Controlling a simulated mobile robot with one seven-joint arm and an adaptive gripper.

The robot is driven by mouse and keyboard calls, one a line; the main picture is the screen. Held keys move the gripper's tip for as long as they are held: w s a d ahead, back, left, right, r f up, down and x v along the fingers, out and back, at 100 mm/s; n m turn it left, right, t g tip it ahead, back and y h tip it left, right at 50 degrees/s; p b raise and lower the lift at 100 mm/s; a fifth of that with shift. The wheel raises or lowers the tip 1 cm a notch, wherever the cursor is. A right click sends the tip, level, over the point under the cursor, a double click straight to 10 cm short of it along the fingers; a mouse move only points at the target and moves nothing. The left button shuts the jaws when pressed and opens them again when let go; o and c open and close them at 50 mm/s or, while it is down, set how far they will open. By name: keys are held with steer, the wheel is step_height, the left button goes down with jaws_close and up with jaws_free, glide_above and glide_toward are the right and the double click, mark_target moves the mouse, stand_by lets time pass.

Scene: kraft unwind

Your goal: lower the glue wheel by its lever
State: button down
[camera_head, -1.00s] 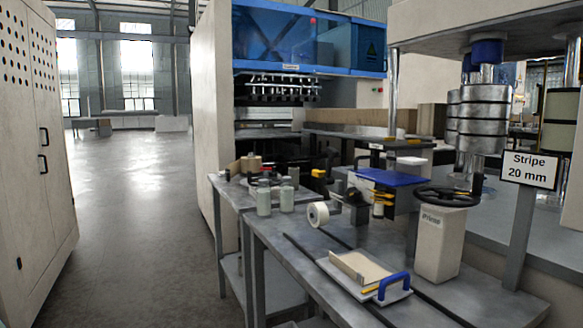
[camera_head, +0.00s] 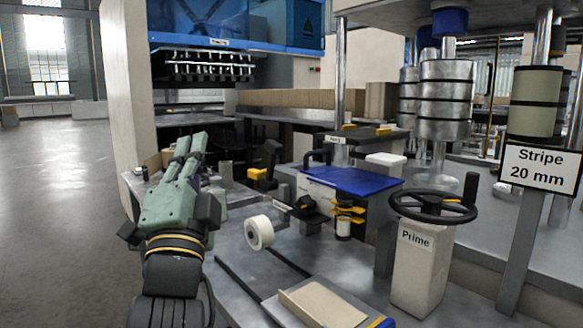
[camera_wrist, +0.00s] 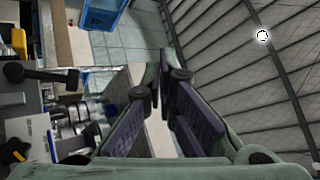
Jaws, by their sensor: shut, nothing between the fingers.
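A white wheel (camera_head: 259,232), which looks like the glue wheel, stands on edge at the front of the grey bench, beside a dark block. A black upright lever-like part with a yellow piece (camera_head: 257,174) stands behind it; I cannot tell whether it is the wheel's lever. My gripper (camera_head: 190,142) is left of the wheel, raised over the bench, fingers together and empty, pointing away. In the wrist view its fingers (camera_wrist: 165,72) meet in front of the roof and aisle. A black T-shaped handle (camera_wrist: 40,74) shows at the left there, apart from the fingers.
A blue-topped unit (camera_head: 352,180) stands right of the wheel. A post marked Prime (camera_head: 418,265) carries a black handwheel (camera_head: 433,205). A tray with a cardboard piece (camera_head: 322,304) lies in front. A Stripe 20 mm sign (camera_head: 541,168) stands at right. Open floor (camera_head: 60,170) lies left.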

mark_target(273, 164)
steer(key=w+d+f+m+g+h, duration=0.4)
steer(key=w+d+f+m, duration=0.3)
steer(key=d, duration=0.4)
step_height(273, 164, down, 3)
steer(key=shift+d+r+m+g+h, duration=0.15)
steer(key=shift+d+m+g+h, duration=0.2)
steer(key=shift+m+g, duration=0.4)
steer(key=shift+w+a, duration=0.1)
steer(key=shift+w, duration=0.05)
steer(key=p+x, duration=0.2)
steer(key=x, duration=0.8)
steer(key=shift+r+p, duration=0.2)
steer(key=shift+p, duration=0.2)
steer(key=shift+r+n+p, duration=0.15)
steer(key=shift+n+p, duration=0.2)
steer(key=shift+p, duration=0.1)
